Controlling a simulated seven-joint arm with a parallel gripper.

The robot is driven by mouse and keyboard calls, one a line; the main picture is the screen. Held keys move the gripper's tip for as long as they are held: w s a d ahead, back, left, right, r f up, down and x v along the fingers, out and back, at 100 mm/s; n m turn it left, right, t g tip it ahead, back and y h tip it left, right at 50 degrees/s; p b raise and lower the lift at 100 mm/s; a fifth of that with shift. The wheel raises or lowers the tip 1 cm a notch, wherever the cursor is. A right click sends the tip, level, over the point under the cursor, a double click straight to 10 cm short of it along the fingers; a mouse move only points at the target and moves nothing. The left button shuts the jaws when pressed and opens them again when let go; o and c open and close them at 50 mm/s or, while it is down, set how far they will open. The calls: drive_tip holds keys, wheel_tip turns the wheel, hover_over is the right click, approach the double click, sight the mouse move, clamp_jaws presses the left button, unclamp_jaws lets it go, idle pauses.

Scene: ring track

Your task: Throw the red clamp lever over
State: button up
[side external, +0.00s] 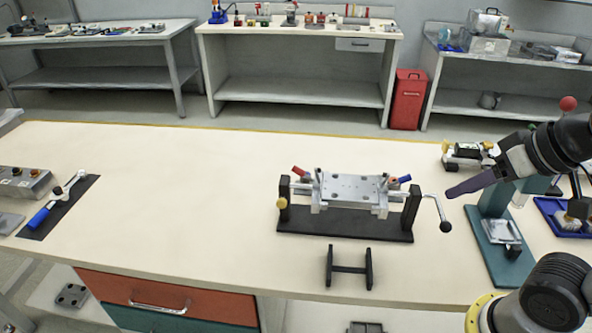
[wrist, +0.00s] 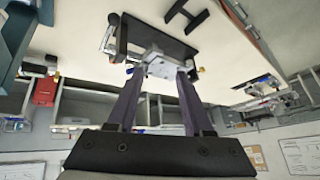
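The red clamp lever (side external: 299,171) sticks up and to the left at the left end of a metal clamping fixture (side external: 350,187) on a black base (side external: 345,224). A blue-handled lever (side external: 404,179) is at the fixture's right end. My gripper (side external: 452,192) is in the air right of the fixture, well apart from the red lever. In the wrist view, my gripper (wrist: 158,78) has its two purple fingers apart with nothing held. The fixture (wrist: 157,62) shows beyond the fingertips. I cannot make out the red lever clearly there.
A crank with a black ball (side external: 445,226) juts from the fixture's right side, below my gripper. A green stand (side external: 497,250) is to its right. A black H-shaped piece (side external: 349,268) lies in front. The bench's left-middle (side external: 180,190) is clear.

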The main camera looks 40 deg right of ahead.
sight(296, 169)
drive_tip(key=w+a+r+m+t+y, duration=0.1)
drive_tip(key=w+r+m+t, duration=0.25)
drive_tip(key=w+m, duration=0.55)
drive_tip(key=w+a+r+m+t, duration=0.15)
drive_tip(key=w+m+t, duration=0.25)
drive_tip(key=w+m, duration=0.5)
drive_tip(key=w+a+f+m+y, duration=0.1)
drive_tip(key=w+a+f+m, duration=0.15)
drive_tip(key=f, duration=0.45)
drive_tip(key=w+a+f+m+y, duration=0.1)
drive_tip(key=w+f+m, duration=0.1)
drive_tip(key=f+m, duration=0.35)
drive_tip(key=shift+n+g, duration=0.35)
drive_tip(key=shift+n, duration=0.55)
drive_tip(key=x, duration=1.4)
drive_tip(key=shift+s+a+f, duration=0.1)
drive_tip(key=shift+f, duration=0.25)
clamp_jaws()
